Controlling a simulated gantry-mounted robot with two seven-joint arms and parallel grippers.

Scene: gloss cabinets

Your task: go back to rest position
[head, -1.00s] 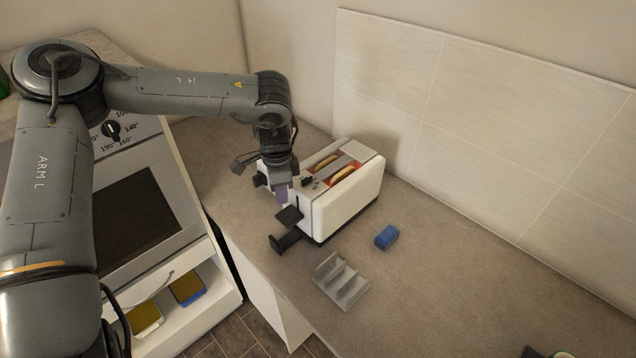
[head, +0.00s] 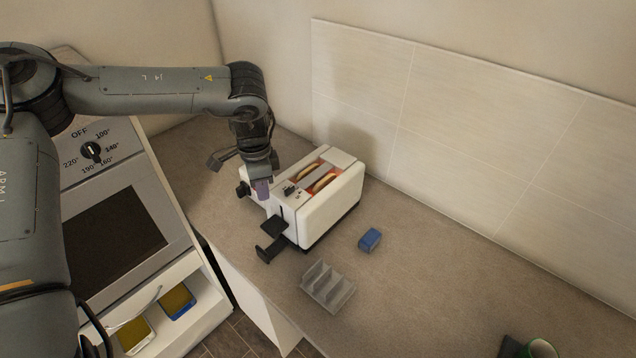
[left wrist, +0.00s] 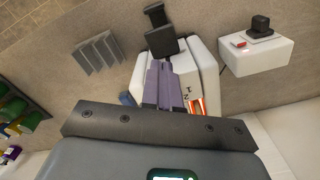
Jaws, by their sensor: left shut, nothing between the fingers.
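My left gripper (head: 262,188) is shut and empty. In the head view its fingertips are at the near left end of the white toaster (head: 330,208), by the black levers. I cannot tell whether they touch it. Two slices of bread (head: 324,181) sit in the toaster's glowing slots. In the left wrist view the purple-grey fingers (left wrist: 158,82) lie together in front of the toaster (left wrist: 205,72), with a black lever (left wrist: 160,35) beyond their tips. My right gripper does not show.
A grey rack (head: 327,287) and a blue block (head: 370,240) stand on the counter near the toaster. An oven (head: 115,240) is at the left, with sponges (head: 176,301) in a compartment below. A green object (head: 540,349) is at the bottom right.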

